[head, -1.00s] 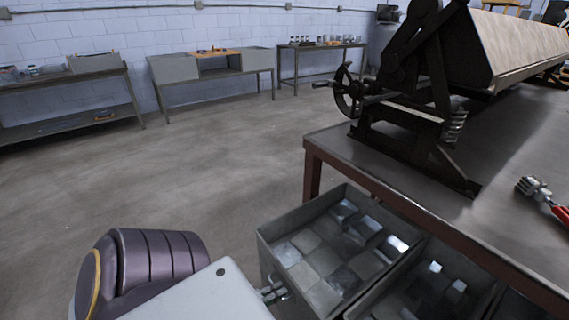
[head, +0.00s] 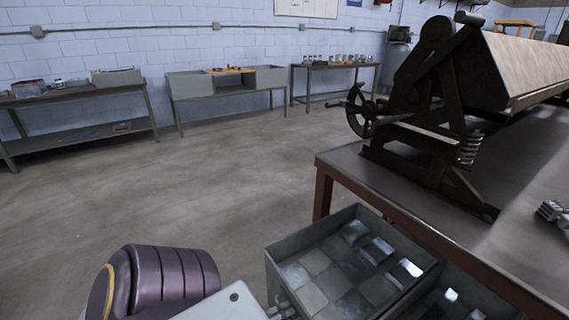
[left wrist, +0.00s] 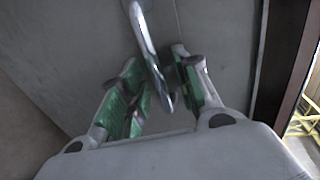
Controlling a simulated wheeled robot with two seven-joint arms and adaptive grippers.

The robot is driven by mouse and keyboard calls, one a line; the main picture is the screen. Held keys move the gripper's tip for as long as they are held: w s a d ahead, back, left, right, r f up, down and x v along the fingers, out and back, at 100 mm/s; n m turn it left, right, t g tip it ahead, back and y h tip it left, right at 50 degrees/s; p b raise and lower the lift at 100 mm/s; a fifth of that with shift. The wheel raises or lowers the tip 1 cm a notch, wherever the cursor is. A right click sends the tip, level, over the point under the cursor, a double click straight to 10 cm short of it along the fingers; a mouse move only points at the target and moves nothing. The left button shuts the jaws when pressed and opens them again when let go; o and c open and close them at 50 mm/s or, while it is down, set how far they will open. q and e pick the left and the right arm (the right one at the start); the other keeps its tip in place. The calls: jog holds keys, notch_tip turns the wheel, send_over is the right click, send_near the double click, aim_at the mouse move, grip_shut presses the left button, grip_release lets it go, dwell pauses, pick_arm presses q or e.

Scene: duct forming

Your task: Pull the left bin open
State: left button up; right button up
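The left bin (head: 268,262) is an open grey metal box at the bottom of the head view, beside the table's near edge. It holds several flat square pieces. My left gripper (head: 282,307) is low at the bin's left side, mostly hidden by my arm in the head view. In the left wrist view, my left gripper (left wrist: 160,92) has its green-padded fingers apart. A shiny metal handle (left wrist: 150,50) on the grey bin face lies between them, nearer the right finger. No firm grip shows.
A second bin (head: 452,298) sits right of the left bin. The table (head: 345,175) above carries a dark machine with a handwheel (head: 362,110) and a grey tool (head: 550,211). Benches line the back wall. The floor (head: 200,190) on the left is clear.

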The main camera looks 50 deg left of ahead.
pick_arm(q)
jog(key=v, duration=1.1)
jog(key=shift+s, duration=0.45)
jog(key=shift+s+a, duration=0.1)
jog(key=shift+a, duration=0.05)
dwell(0.4)
